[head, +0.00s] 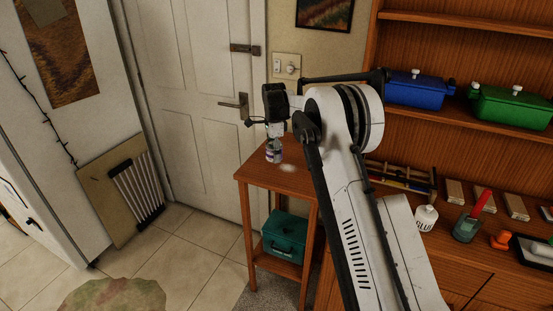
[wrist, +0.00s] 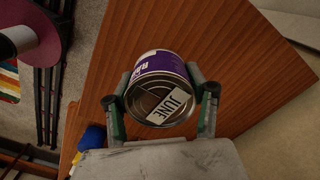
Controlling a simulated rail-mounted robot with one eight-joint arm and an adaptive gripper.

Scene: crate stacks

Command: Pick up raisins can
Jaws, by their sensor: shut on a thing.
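In the head view the can (head: 274,155) shows small at the end of my arm, over the small wooden table (head: 262,181). The can is upright or nearly so. I cannot tell whether its base touches the table top.
The table top around the can looks clear.

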